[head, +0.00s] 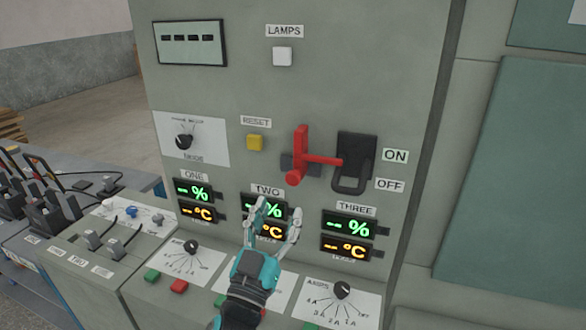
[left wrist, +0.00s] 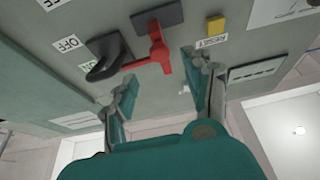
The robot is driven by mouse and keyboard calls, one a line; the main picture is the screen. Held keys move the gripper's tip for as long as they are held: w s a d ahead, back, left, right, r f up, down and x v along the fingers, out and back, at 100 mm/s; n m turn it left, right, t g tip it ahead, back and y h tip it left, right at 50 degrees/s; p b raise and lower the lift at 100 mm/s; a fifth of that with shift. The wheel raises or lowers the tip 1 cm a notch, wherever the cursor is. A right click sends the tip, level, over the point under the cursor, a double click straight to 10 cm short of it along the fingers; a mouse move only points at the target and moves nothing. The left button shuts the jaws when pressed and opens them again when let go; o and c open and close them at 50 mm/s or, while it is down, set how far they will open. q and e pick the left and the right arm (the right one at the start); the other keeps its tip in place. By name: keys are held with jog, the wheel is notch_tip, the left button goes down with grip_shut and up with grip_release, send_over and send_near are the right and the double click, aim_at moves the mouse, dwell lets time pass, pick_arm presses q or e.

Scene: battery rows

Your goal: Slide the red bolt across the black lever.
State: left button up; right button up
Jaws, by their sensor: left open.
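The red bolt (head: 301,150) is on the grey panel, with an upright red plate, a round knob and a rod pointing right. The rod's end meets the left edge of the black lever (head: 355,160) in the picture; I cannot tell how far it reaches across. The lever's loop handle hangs down beside the OFF label. My left gripper (head: 276,214) is open and empty, below and left of the bolt, in front of the TWO display. In the left wrist view the red bolt (left wrist: 158,48) shows beyond the open fingers (left wrist: 160,75), with the black lever (left wrist: 107,55) to its left.
A yellow reset button (head: 255,142) is left of the bolt. Lit displays (head: 347,237) sit below, over a sloped desk with knobs (head: 342,290) and coloured buttons. A side bench (head: 40,215) with black levers stands at left.

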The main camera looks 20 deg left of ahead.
aim_at(292, 182)
pick_arm(q)
jog(key=p+x, duration=0.2)
jog(key=x, duration=0.7)
jog(key=shift+w, duration=0.15)
jog(key=shift+c, duration=0.5)
jog(key=c, duration=0.9)
grip_shut()
pick_arm(e)
jog(key=w+r, duration=0.3)
jog(key=shift+a+r, duration=0.1)
jog(key=shift+a, duration=0.2)
pick_arm(q)
jog(key=shift+f, duration=0.1)
pick_arm(e)
jog(key=shift+w, duration=0.1)
